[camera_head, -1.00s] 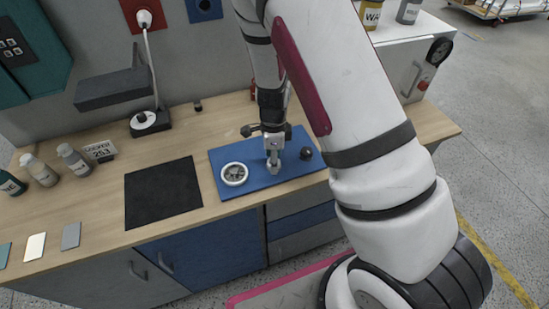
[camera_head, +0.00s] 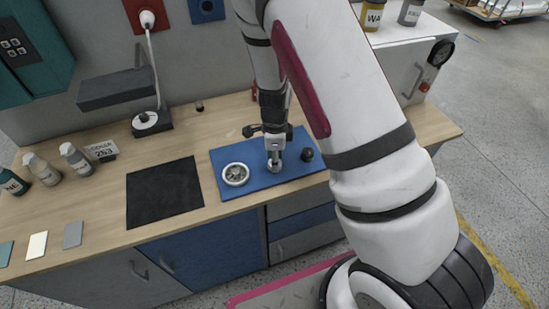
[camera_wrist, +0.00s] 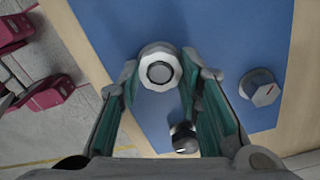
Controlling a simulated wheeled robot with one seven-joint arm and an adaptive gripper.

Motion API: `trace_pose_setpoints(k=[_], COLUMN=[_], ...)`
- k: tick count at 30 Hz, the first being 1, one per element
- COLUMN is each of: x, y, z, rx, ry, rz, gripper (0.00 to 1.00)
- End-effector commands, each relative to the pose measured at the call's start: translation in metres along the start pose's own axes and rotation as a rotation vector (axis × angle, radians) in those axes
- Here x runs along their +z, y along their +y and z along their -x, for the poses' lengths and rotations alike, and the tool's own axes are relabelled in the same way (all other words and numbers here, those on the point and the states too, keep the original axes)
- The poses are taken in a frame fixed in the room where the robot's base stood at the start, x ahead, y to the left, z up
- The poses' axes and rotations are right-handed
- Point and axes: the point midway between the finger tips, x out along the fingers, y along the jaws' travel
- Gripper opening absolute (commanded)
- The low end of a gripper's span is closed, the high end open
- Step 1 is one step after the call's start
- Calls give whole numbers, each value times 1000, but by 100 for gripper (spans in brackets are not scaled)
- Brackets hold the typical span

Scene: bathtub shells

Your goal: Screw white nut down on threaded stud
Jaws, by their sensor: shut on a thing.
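The white nut (camera_wrist: 142,66) is a faceted ring seen from above in the wrist view. The grey round end of the threaded stud (camera_wrist: 160,73) shows in its middle, so the nut sits around the stud. My gripper (camera_wrist: 161,76) is shut on the nut, with a green-lined finger on either side. In the head view my gripper (camera_head: 274,167) points down low over the blue board, near its front edge. There the nut and stud are too small to make out clearly. The threads and the nut's height on the stud are hidden.
The blue board (camera_head: 240,152) also bears a round white-rimmed part (camera_head: 235,174) left of my gripper and a dark knob (camera_head: 307,154) to its right. A faceted knob (camera_wrist: 262,88) shows in the wrist view. A black mat (camera_head: 165,186) lies to the left.

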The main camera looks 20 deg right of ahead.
Motion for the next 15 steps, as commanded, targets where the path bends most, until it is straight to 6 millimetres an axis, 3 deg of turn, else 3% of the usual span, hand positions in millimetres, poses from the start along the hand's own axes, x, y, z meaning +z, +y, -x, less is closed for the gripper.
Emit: trace_pose_setpoints(k=[9,15], x=[0,0], y=[-1,0], z=[-1,0], rx=[0,1], ry=[1,0], rz=[-581,-801], gripper=[0,0])
